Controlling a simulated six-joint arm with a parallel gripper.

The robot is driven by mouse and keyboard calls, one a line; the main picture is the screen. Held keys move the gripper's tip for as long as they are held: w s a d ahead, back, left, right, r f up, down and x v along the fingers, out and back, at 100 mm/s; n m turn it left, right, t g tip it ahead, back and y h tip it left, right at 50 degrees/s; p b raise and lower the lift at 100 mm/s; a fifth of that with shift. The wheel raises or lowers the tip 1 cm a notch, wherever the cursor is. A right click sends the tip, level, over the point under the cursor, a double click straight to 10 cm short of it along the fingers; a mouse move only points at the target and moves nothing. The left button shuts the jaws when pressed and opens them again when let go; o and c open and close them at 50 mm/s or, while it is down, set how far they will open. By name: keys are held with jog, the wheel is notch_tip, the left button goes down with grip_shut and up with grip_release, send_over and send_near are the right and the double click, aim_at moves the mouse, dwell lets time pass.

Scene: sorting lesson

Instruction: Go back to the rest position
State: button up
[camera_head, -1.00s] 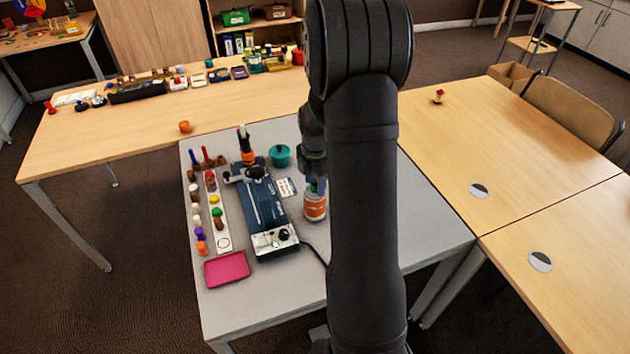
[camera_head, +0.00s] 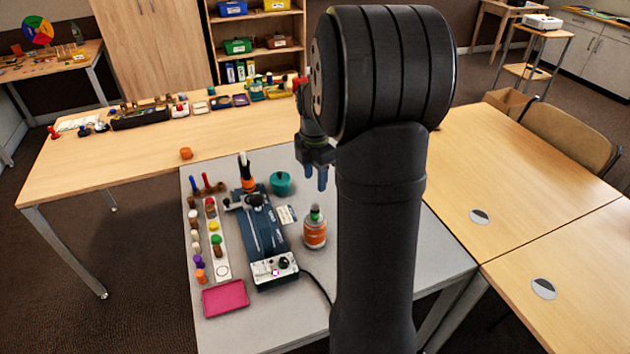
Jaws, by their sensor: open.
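My gripper (camera_head: 316,178) hangs in the air with its two blue fingertips apart and nothing between them. It is above and behind an orange bottle (camera_head: 315,232) with a green and dark top, which stands upright on the grey table (camera_head: 280,328). The gripper and the bottle are apart. My dark arm covers the right part of the grey table and whatever lies behind it.
Left of the bottle are a blue machine (camera_head: 262,228), a teal pot (camera_head: 281,183), a white strip (camera_head: 216,240) with several coloured pegs, and a pink tray (camera_head: 226,298).

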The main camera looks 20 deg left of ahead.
aim_at(315, 206)
jog(key=shift+f, duration=4.15)
